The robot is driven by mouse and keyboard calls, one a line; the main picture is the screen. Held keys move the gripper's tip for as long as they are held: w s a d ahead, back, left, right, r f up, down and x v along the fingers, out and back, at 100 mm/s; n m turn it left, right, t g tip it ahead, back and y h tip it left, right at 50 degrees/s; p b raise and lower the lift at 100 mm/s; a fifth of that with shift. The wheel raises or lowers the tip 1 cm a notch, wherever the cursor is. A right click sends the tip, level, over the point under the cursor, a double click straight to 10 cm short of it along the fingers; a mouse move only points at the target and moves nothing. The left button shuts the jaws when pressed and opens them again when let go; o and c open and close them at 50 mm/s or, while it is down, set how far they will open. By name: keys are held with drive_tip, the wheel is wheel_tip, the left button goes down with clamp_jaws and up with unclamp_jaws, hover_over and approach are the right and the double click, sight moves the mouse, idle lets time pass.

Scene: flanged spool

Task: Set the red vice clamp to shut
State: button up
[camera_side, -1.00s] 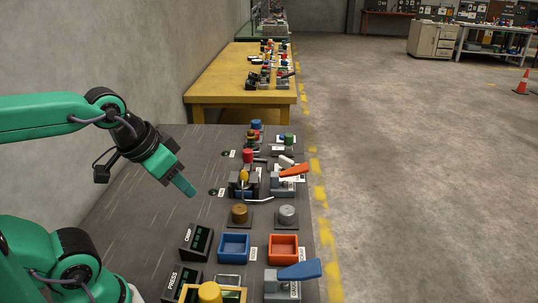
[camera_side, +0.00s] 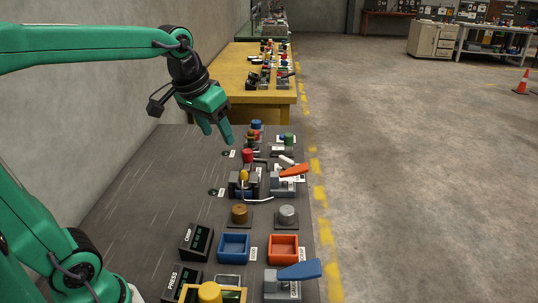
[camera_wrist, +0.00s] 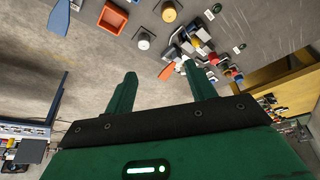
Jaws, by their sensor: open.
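A small red-topped device (camera_side: 248,156) stands in the far half of the dark bench, with grey metal parts beside it. I take it for the red vice clamp, but it is too small to tell whether its jaws are shut. In the wrist view a red part (camera_wrist: 213,59) shows just beyond the right finger. My gripper (camera_side: 218,140) is open and empty. It hangs in the air above the bench, left of the red-topped device, fingers pointing down. Both fingers (camera_wrist: 162,85) stand wide apart in the wrist view.
A yellow-knobbed dark fixture (camera_side: 244,178) and an orange-handled lever (camera_side: 293,171) stand nearer the camera. Blue tray (camera_side: 234,248), orange tray (camera_side: 284,248) and blue-handled lever (camera_side: 299,270) are closer still. The left part of the bench (camera_side: 150,190) is clear.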

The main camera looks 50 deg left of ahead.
drive_tip(key=w+a+n+g, duration=0.1)
drive_tip(key=w+a, duration=0.3)
drive_tip(key=w, duration=0.5)
drive_tip(key=n+g, duration=0.3)
hover_over(247, 150)
drive_tip(key=f, duration=1.7)
drive_tip(key=shift+d, duration=0.4)
drive_tip(key=shift+a+f, duration=0.3)
drive_tip(key=shift+f, duration=0.05)
drive_tip(key=shift+f, duration=3.9)
drive_tip(key=shift+c, duration=0.2)
